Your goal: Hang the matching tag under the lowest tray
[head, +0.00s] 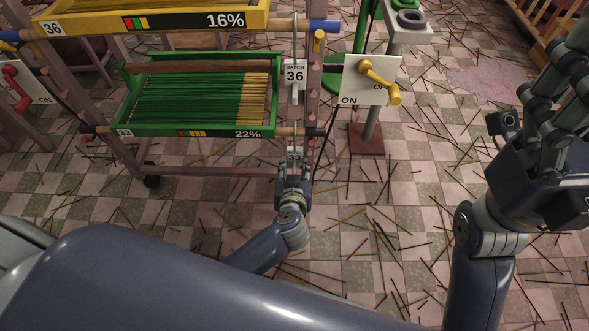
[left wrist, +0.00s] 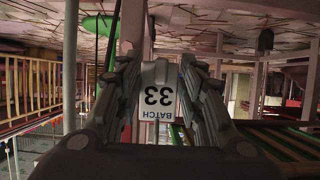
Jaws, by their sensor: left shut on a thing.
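The lowest tray (head: 150,131) in sight on the rack is green, holds green and tan sticks, and is marked 22%; its small number plate looks like 33. My left gripper (head: 293,158) is just below and right of this tray's front right corner. It is shut on a white tag (left wrist: 158,92) reading BATCH 33, upside down between the fingers in the left wrist view. A BATCH 36 tag (head: 295,76) hangs above the gripper, right of the green tray. My right gripper (head: 562,75) is at the far right, away from the rack; its fingertips are unclear.
A yellow tray (head: 150,22) marked 36 and 16% sits above. A rod end (head: 314,132) juts out right of the green tray. A white panel with a yellow crank (head: 378,80) stands to the right. Loose sticks litter the checkered floor (head: 400,230).

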